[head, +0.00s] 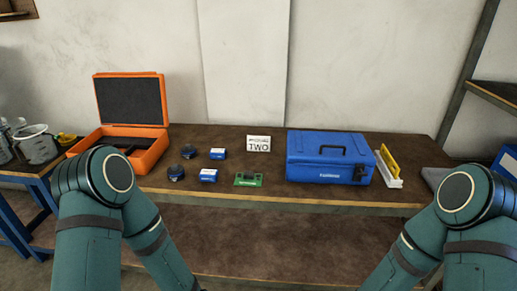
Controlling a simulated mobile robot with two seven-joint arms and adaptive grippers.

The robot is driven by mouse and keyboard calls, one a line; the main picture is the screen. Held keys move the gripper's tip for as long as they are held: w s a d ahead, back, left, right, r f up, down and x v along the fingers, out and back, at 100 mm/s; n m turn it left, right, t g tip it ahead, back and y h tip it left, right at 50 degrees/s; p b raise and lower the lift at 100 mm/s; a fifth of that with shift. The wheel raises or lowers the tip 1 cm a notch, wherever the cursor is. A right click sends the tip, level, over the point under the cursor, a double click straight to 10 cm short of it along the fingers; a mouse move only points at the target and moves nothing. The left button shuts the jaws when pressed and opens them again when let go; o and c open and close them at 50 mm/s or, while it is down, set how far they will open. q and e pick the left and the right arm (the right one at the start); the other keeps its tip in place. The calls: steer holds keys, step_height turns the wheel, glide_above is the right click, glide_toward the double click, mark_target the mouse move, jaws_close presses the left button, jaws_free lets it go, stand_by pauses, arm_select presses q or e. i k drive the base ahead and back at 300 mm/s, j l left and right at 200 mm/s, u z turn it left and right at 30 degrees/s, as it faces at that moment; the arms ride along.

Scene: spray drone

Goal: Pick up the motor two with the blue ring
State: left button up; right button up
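Two small dark round motors stand on the brown workbench (300,207), right of the orange case. The nearer motor (176,173) seems to have a bluish band, but it is too small to be sure. The farther motor (188,151) looks dark all over, and I cannot make out a ring colour. A white sign (258,143) reading "TWO" stands at the back of the bench. Both my arms bend down out of the bottom of the head view, so neither gripper shows.
An open orange case (150,156) is at the left. Bare bench lies between some items.

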mark_target(188, 151)
steer(key=i+j+u, duration=0.25)
steer(key=j, duration=0.25)
steer(key=i+j+u, duration=0.25)
steer(key=j, duration=0.2)
